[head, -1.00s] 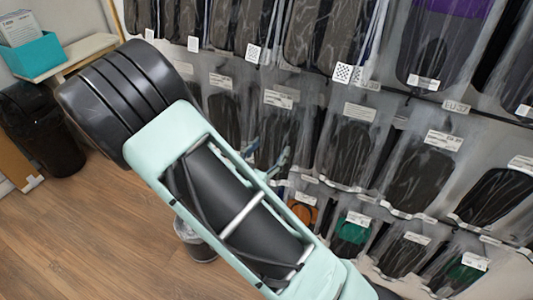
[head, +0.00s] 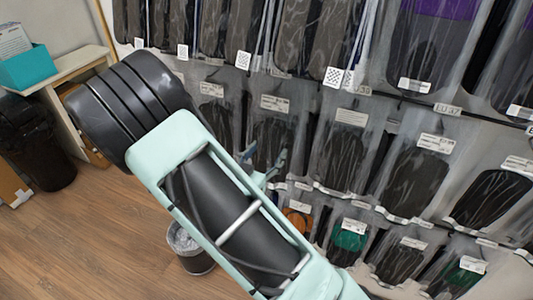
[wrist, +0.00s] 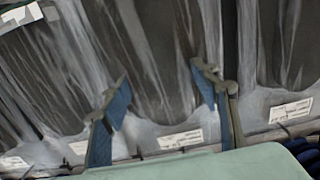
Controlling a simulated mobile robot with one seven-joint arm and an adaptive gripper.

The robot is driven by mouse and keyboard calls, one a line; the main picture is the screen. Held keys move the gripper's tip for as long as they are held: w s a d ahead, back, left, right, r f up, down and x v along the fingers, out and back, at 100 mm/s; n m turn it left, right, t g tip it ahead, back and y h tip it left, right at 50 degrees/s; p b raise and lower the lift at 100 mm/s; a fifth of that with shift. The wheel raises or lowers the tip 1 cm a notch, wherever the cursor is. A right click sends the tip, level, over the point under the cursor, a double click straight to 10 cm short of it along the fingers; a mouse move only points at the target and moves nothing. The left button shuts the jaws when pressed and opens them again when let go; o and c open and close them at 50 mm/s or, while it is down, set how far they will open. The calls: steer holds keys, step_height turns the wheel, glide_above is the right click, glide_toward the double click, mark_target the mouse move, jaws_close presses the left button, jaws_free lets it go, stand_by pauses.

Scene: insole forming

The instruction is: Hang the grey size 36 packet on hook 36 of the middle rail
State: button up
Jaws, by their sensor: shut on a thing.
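My gripper (head: 268,170) is in front of the packet wall, partly hidden behind my arm in the head view. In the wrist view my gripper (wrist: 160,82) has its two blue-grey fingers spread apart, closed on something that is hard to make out. A clear packet with a dark grey insole (wrist: 155,50) shows between them; I cannot tell whether it is held or hangs behind. The middle rail (head: 415,99) runs above the second row of packets, with a tag reading EU 37 (head: 447,108). I cannot make out a hook 36 or a size 36 label.
Packets hang in several close rows, with a green insole (head: 349,236) and an orange one (head: 297,221) in the lower row. A waste bin (head: 190,250) stands on the floor below my arm. A black bin (head: 40,140) and a shelf with a teal box (head: 27,68) are at left.

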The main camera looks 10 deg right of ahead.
stand_by(0.3)
steer(key=o, duration=1.3)
